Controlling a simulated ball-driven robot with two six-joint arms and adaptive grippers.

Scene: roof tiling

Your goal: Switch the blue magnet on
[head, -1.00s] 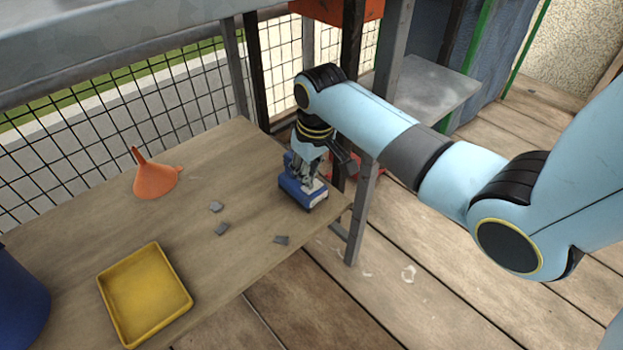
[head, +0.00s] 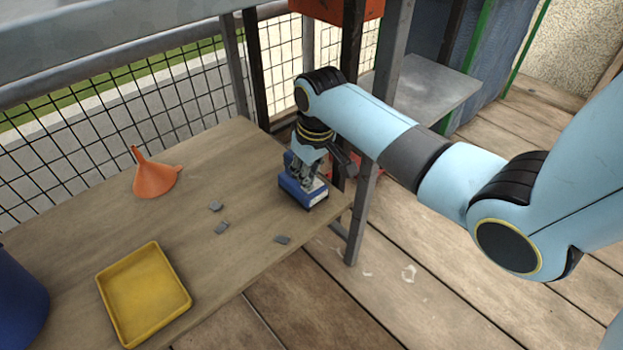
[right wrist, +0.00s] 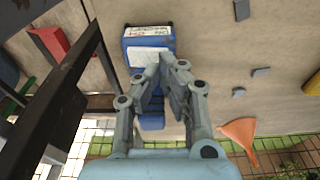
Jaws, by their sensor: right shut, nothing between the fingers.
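The blue magnet (head: 302,193) is a blue block with a pale label, on the wooden table near its right corner. It also shows in the right wrist view (right wrist: 149,46), with a white label along one end. My right gripper (head: 306,184) points down over the magnet, its fingers partly covering it. In the right wrist view the fingertips (right wrist: 172,58) are close together in front of the magnet's pale top, with nothing between them. I cannot tell whether they touch it. The switch itself is hidden or too small to make out. My left gripper is not in view.
On the wooden table (head: 110,220) are an orange funnel (head: 156,178), a yellow tray (head: 146,295) and several small grey pieces (head: 221,228). A blue container (head: 18,300) is at the left edge. A dark post (head: 349,90) stands close beside my right gripper.

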